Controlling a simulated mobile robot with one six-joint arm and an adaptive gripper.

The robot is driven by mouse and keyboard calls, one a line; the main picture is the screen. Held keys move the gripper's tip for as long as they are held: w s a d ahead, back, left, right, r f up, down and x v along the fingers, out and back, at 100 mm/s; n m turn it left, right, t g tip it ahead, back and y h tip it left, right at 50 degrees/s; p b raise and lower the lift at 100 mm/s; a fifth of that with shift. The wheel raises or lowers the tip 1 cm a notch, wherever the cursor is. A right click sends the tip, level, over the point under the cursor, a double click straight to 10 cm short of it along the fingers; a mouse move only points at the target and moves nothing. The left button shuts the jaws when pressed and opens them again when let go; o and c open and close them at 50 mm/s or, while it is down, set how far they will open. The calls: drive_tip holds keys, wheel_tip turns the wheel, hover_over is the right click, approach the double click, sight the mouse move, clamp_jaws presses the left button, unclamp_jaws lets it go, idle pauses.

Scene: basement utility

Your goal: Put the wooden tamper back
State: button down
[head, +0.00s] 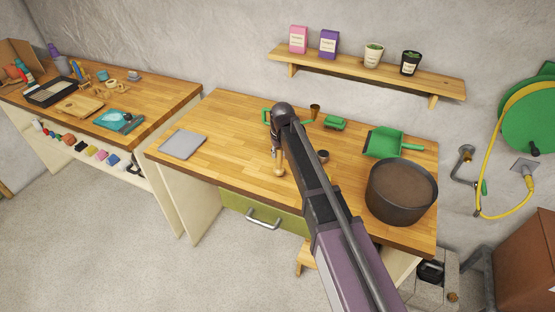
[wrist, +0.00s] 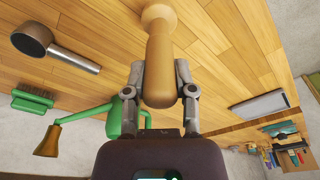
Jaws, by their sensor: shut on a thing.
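The wooden tamper (wrist: 158,62) is a pale turned piece with a narrow neck and a wider, rounded end. In the wrist view it stands between the two grey fingers of my gripper (wrist: 163,92), which is shut on it. In the head view the tamper (head: 280,168) hangs below my gripper (head: 278,150), over the left middle of the potting bench (head: 225,130). I cannot tell whether its lower end touches the wood. My arm hides part of the bench to the right of it.
A green watering can (wrist: 115,118), a green brush (head: 335,123) and a metal scoop (wrist: 32,40) lie near. A grey slab (head: 182,145) lies left. A green dustpan (head: 392,142) and large dark pot (head: 400,192) stand right. A wall shelf (head: 365,75) hangs behind.

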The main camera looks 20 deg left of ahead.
drive_tip(key=shift+f+b, duration=0.95)
drive_tip(key=shift+f, duration=0.35)
drive_tip(key=shift+f, duration=0.1)
drive_tip(key=shift+c, duration=2.2)
unclamp_jaws()
wheel_tip(320, 180, up, 12)
drive_tip(key=s+d+p, duration=0.1)
drive_tip(key=p, duration=1.1)
drive_tip(key=shift+s, duration=0.25)
drive_tip(key=shift+d, duration=0.1)
drive_tip(key=shift+d, duration=0.1)
